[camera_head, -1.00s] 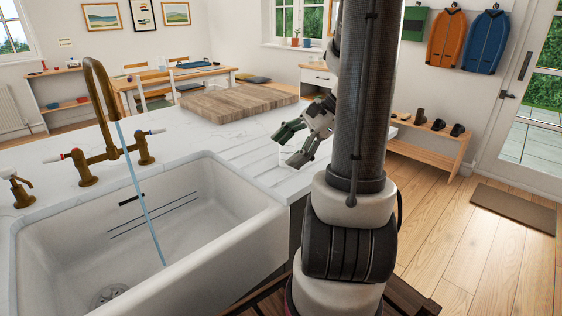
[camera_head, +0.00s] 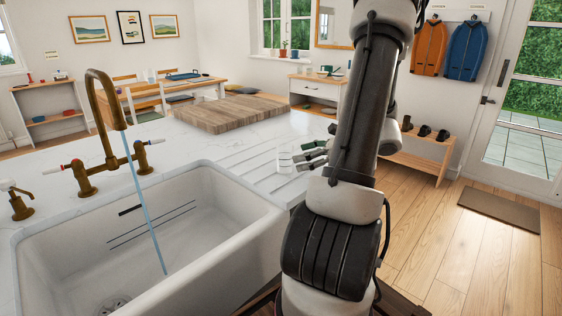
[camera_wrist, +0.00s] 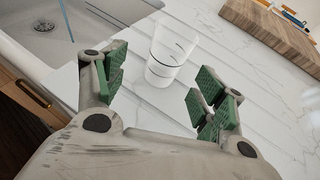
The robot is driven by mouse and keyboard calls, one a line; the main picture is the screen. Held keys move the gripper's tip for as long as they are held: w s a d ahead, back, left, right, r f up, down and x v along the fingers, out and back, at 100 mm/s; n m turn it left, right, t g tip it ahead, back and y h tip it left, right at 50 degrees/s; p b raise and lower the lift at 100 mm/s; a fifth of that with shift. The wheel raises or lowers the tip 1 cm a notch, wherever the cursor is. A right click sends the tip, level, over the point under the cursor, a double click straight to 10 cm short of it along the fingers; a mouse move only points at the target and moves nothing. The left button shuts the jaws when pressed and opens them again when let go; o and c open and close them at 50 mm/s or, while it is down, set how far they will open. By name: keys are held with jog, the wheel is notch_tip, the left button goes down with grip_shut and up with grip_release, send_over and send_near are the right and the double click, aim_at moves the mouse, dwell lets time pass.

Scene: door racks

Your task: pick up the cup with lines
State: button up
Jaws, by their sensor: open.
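The cup with lines is a clear glass (camera_head: 284,158) standing upright on the ridged drainboard right of the sink. In the wrist view the cup (camera_wrist: 168,56) shows thin dark lines around its side. My gripper (camera_head: 303,157) is close to the right of the cup in the head view. In the wrist view my gripper (camera_wrist: 160,90) is open, with its green pads spread wide. The cup stands just beyond the gap between the fingertips, and I see no contact. Nothing is held.
A white sink (camera_head: 150,240) with a brass faucet (camera_head: 105,130) lies to the left, and water runs from the spout. A wooden board (camera_head: 230,112) lies on the counter behind the cup. The counter around the cup looks clear.

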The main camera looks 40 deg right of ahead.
aim_at(285, 160)
jog(key=x, duration=0.5)
jog(key=d+x, duration=0.1)
jog(key=x, duration=0.1)
jog(key=shift+w+a+f, duration=0.15)
jog(key=shift+w+a, duration=0.05)
jog(key=shift+w, duration=0.35)
jog(key=c, duration=1.2)
